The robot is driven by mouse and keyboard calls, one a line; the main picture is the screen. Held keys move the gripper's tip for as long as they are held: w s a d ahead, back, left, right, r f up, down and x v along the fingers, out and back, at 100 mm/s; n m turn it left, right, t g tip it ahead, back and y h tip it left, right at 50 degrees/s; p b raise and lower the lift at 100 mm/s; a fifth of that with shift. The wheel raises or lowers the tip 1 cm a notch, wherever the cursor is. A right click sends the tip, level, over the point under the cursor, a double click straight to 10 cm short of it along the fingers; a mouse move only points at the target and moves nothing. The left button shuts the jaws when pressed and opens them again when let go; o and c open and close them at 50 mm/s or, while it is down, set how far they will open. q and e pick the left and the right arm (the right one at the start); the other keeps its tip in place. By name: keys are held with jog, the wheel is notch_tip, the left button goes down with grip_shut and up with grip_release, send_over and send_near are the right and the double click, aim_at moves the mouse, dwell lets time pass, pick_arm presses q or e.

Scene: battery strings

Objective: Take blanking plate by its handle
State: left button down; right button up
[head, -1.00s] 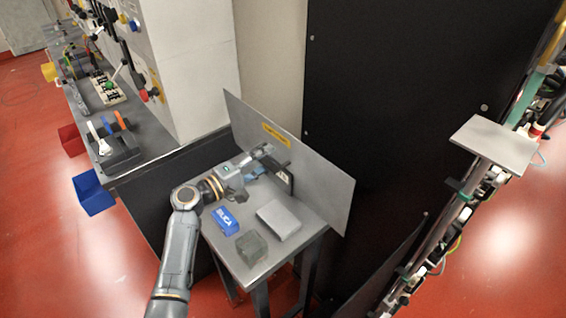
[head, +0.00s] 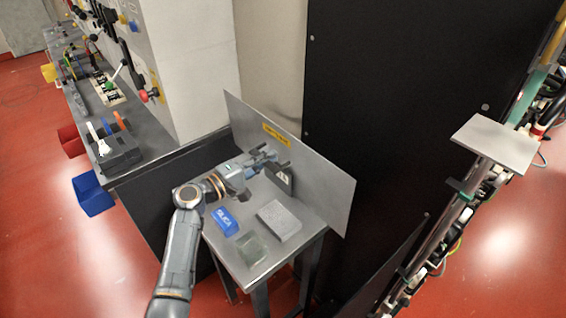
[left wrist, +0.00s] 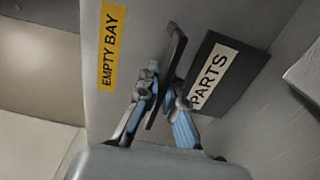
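The blanking plate (head: 320,185) is a large grey sheet with a yellow label, standing upright and slanted at the back of a small grey table (head: 262,266). In the left wrist view the plate (left wrist: 105,105) shows its "EMPTY BAY" label (left wrist: 108,45). Its dark bar handle (left wrist: 176,48) sticks out and runs between the fingers of my left gripper (left wrist: 160,90). The fingers converge on both sides of the handle and appear closed on it. My right gripper is not in view.
A dark holder labelled "PARTS" (left wrist: 222,75) stands close beside the handle. A blue "SILICA" packet (head: 225,220), a grey block (head: 279,220) and a clear-looking box (head: 251,247) lie on the table. A bench (head: 150,165) is at left, a black cabinet (head: 400,80) behind.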

aim_at(276, 133)
pick_arm(q)
jog(key=shift+f, duration=0.1)
jog(key=shift+r, duration=0.25)
jog(key=shift+w+r+p, duration=0.1)
jog(key=shift+r+p, duration=0.25)
jog(key=shift+p, duration=0.05)
jog(key=shift+r+p, duration=0.75)
jog(key=shift+r, duration=0.7)
jog(key=shift+r+p, duration=0.7)
jog(key=shift+p, duration=0.05)
jog(key=shift+r+p, duration=0.55)
jog(key=shift+r, duration=0.15)
jog(key=shift+r+p, duration=1.3)
jog(key=shift+r, duration=0.45)
